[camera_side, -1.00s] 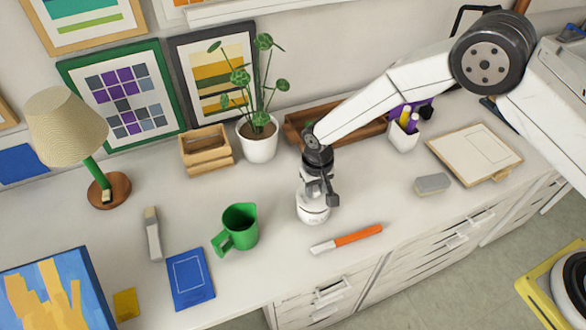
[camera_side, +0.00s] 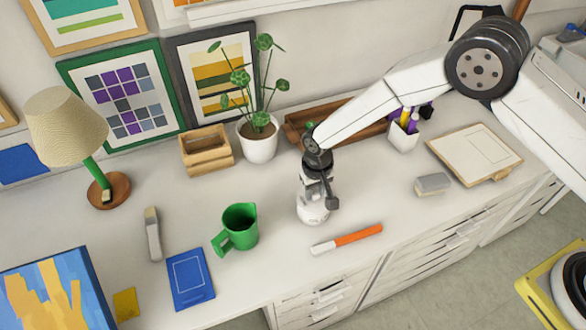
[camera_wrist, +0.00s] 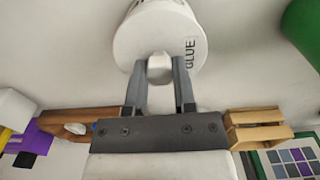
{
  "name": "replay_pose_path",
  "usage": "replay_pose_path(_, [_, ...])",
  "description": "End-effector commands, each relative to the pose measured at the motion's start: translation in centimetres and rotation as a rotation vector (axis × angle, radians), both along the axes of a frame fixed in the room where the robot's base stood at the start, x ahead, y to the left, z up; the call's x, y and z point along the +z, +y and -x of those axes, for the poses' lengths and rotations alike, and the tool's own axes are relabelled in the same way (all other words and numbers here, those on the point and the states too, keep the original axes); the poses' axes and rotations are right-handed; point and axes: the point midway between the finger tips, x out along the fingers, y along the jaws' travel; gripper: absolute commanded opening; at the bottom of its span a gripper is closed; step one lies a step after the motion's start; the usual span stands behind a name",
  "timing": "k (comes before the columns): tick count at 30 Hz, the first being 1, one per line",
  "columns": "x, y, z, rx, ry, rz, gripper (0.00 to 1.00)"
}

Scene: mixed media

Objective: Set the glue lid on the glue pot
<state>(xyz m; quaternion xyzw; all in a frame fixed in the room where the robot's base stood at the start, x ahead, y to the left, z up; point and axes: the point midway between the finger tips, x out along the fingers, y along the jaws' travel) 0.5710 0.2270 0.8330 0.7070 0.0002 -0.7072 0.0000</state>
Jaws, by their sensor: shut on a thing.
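The white glue pot (camera_side: 314,209) stands upright on the worktop, directly below my gripper (camera_side: 322,195). My gripper (camera_wrist: 160,80) is shut on the pale knob of the glue lid (camera_wrist: 160,66), with one finger on each side. The lid is right at the pot's top, and white on white hides the line between them. I cannot tell whether the lid rests on the rim or hovers just above it.
A green mug (camera_side: 239,228) stands left of the pot, and an orange-and-white marker (camera_side: 346,239) lies in front to the right. Behind are a potted plant (camera_side: 259,142), a wooden crate (camera_side: 206,150) and a long wooden tray (camera_side: 297,122). The worktop right of the pot is fairly clear.

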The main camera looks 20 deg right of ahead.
Motion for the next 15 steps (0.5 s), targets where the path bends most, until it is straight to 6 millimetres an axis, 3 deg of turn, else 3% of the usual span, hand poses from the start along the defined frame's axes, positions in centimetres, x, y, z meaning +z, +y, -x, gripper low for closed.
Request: replay_pose_path(15, [-0.74, 0.01, -0.02, 0.000, -0.001, 0.000, 0.00])
